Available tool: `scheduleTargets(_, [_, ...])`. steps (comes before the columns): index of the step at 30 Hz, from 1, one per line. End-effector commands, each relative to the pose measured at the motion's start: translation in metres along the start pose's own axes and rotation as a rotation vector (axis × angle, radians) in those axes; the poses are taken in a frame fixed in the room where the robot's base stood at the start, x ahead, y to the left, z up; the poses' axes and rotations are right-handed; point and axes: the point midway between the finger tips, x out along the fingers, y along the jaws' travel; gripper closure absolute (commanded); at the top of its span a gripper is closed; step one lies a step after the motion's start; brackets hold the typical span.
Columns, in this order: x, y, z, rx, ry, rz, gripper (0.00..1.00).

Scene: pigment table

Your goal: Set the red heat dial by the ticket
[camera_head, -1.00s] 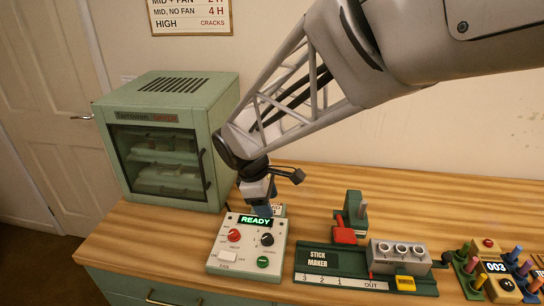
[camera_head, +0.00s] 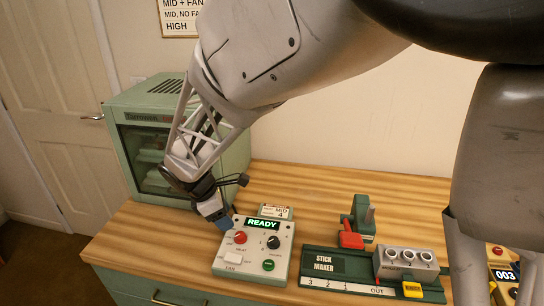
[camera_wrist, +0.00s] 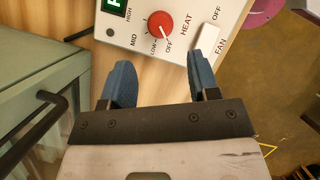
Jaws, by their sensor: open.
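The control box (camera_head: 257,252) is cream with a green READY display (camera_head: 263,223). Its red heat dial (camera_head: 240,238) also shows in the wrist view (camera_wrist: 159,24), ringed by OFF, LOW, MID and HIGH. Its white mark seems to point at OFF. The ticket (camera_head: 274,211) stands behind the box and reads MID and 4. My gripper (camera_head: 226,222) is at the box's left edge, close to the dial. In the wrist view its blue fingers (camera_wrist: 160,72) are open and empty, with the dial ahead of the gap.
The box also has a white fan switch (camera_head: 233,257), a black dial (camera_head: 273,242) and a green button (camera_head: 268,265). A green oven (camera_head: 150,160) stands behind left. The stick maker (camera_head: 325,264) is to the right. Bare wood lies between.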

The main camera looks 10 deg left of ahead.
Motion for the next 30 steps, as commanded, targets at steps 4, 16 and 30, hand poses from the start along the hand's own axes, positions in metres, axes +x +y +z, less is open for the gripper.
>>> scheduleTargets(4, [0.003, 0.0, 0.0, 0.001, 0.0, 0.0, 0.45])
scheduleTargets(16, [0.042, 0.0, 0.0, 0.001, -0.001, -0.002, 0.45])
scheduleTargets(30, [0.077, 0.0, 0.0, 0.001, 0.0, 0.0, 0.45])
